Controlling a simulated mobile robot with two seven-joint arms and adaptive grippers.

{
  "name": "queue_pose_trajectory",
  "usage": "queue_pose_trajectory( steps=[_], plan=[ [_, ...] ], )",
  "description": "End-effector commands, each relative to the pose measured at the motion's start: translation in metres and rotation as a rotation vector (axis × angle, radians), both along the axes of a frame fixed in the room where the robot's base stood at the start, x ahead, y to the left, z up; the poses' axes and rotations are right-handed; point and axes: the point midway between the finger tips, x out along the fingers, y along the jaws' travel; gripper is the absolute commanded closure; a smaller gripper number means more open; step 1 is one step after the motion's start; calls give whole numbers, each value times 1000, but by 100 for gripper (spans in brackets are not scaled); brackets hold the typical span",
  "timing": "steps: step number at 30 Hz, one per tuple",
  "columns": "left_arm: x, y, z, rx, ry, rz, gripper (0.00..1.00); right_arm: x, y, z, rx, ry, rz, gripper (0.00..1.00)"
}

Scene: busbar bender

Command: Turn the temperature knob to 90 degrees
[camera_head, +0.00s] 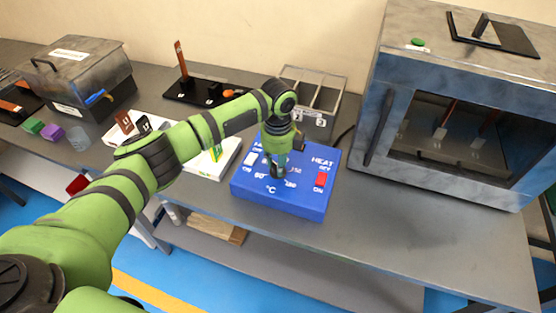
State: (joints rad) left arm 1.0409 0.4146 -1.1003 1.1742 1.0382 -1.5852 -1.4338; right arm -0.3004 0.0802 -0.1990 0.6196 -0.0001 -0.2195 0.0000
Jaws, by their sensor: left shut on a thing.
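The blue control box (287,208) sits on the grey bench in the middle of the view. Its face carries "HEAT", "°C" and number markings, with a red switch (320,181) at the right and a white switch (251,159) at the left. My left gripper (277,174) points down at the middle of the box face, among the numbers. It is shut on the temperature knob, which is mostly hidden under the fingers. The knob's pointing angle cannot be read. My right gripper is not in view.
A large metal oven-like cabinet (461,73) stands at the right. A divided metal bin (313,92) is behind the box. A lidded grey case (78,75) and small colored blocks are at the left. The bench front right of the box is clear.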

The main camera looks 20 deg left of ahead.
Motion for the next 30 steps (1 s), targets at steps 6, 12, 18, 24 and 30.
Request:
queue_pose_trajectory(
  steps=[6,12,18,24,30],
  plan=[
    [-2,0,-2,2,5,-115,100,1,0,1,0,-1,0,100],
    [-2,0,-2,1,5,-170,100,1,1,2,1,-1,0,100],
    [-2,0,-2,1,5,-186,100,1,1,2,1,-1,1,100],
    [-2,0,-3,1,6,-187,100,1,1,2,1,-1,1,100],
    [-2,0,-2,1,6,-187,45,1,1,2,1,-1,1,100]
  ],
)
